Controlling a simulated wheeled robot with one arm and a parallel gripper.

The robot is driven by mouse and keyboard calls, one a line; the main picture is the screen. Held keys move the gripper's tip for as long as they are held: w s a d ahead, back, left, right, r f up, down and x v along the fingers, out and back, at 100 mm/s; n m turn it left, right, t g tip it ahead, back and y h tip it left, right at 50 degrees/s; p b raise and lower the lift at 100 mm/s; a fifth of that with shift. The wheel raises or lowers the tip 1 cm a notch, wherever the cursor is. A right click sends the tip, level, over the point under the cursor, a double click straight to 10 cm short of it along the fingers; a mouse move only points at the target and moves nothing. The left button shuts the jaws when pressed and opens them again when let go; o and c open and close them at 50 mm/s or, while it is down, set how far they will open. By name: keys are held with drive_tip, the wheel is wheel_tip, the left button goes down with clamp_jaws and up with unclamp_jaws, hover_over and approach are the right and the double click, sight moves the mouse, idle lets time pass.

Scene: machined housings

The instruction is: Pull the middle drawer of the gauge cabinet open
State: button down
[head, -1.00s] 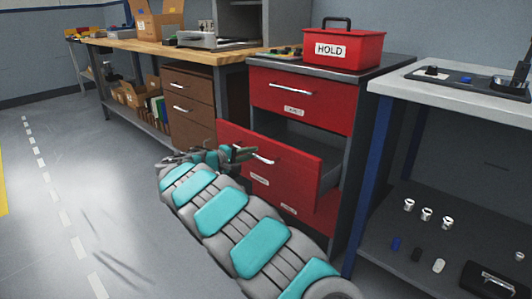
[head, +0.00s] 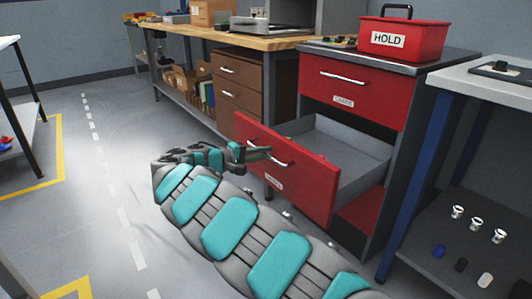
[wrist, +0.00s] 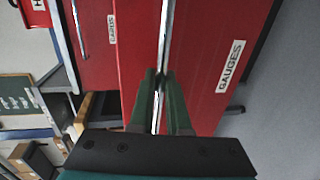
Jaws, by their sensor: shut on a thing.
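The red gauge cabinet (head: 352,97) stands between the wooden bench and the grey table. Its middle drawer (head: 310,185) is pulled well out, and its grey inside shows in the head view. The drawer front (wrist: 205,40) carries a label reading GAUGES in the wrist view. My gripper (head: 262,154) is at the drawer's bar handle (head: 280,156). In the wrist view the green fingers of my gripper (wrist: 161,78) are closed on the handle (wrist: 165,35). The top drawer is shut. The lower drawer is partly hidden behind the middle one.
A red HOLD box (head: 405,40) sits on the cabinet top. A wooden bench (head: 240,42) with brown drawers stands to the left. A grey table (head: 490,75) with a lower shelf stands at right. The floor at left is open.

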drive_tip(key=shift+f, duration=0.1)
drive_tip(key=c, duration=0.9)
unclamp_jaws()
drive_tip(key=v, duration=0.7)
drive_tip(key=shift+s+a, duration=0.25)
drive_tip(key=shift+s, duration=0.05)
drive_tip(key=shift+a, duration=0.1)
